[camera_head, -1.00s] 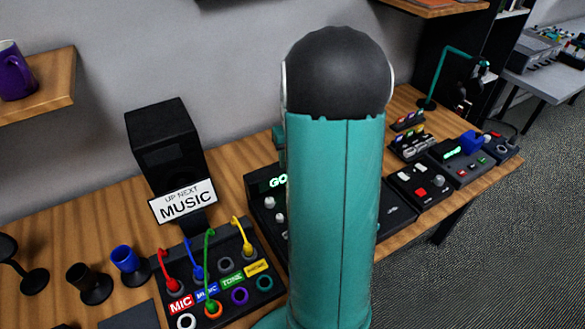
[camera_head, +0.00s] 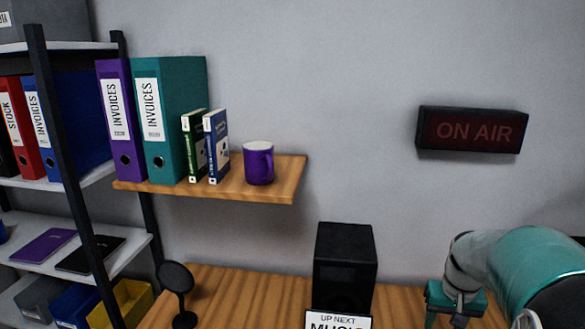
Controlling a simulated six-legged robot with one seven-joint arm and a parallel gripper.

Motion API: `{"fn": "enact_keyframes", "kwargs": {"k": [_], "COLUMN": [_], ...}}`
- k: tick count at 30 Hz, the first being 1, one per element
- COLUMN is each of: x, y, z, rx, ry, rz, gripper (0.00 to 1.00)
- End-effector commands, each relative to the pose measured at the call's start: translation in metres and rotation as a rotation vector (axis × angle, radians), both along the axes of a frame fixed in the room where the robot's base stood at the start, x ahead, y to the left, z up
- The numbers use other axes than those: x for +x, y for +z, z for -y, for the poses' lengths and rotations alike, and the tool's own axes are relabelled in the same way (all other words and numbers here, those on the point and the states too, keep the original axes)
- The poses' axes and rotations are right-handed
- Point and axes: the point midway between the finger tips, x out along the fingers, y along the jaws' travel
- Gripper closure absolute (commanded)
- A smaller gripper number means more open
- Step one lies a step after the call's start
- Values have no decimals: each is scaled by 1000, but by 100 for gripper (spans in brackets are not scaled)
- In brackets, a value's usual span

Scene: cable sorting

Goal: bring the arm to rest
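My arm (camera_head: 520,265), teal and grey, reaches in at the lower right corner of the view, above the wooden table. The teal part at its far end, where my gripper (camera_head: 455,318) is, sits at the bottom edge and is partly cut off. The fingertips cannot be made out, so I cannot tell whether the gripper is open or shut or holds anything. The cable patch box is out of view.
A black speaker (camera_head: 344,265) with a "MUSIC" sign (camera_head: 338,320) stands on the wooden table (camera_head: 235,285), near a black round-topped stand (camera_head: 176,280). A wall shelf (camera_head: 240,190) holds binders, books and a purple mug (camera_head: 258,163). An unlit "ON AIR" sign (camera_head: 472,130) hangs on the wall.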

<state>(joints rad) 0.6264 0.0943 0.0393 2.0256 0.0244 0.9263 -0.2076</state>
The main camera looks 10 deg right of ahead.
Motion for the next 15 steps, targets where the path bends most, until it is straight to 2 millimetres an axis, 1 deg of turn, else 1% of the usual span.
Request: {"fn": "enact_keyframes", "kwargs": {"k": [1, 6, 8, 9, 11, 12, 15], "x": [0, -12, -20, -25, -34, -41, -60], "y": [16, 52, 62, 68, 76, 81, 90], "z": [-24, -91, -112, -126, -147, -160, -190], "rx": [-20, -61, -72, -78, -86, -90, -96], "ry": [34, 119, 150, 169, 199, 219, 268], "rz": [26, 101, 129, 149, 179, 200, 253], "gripper": [52, 52, 52, 52, 52, 52, 52]}}
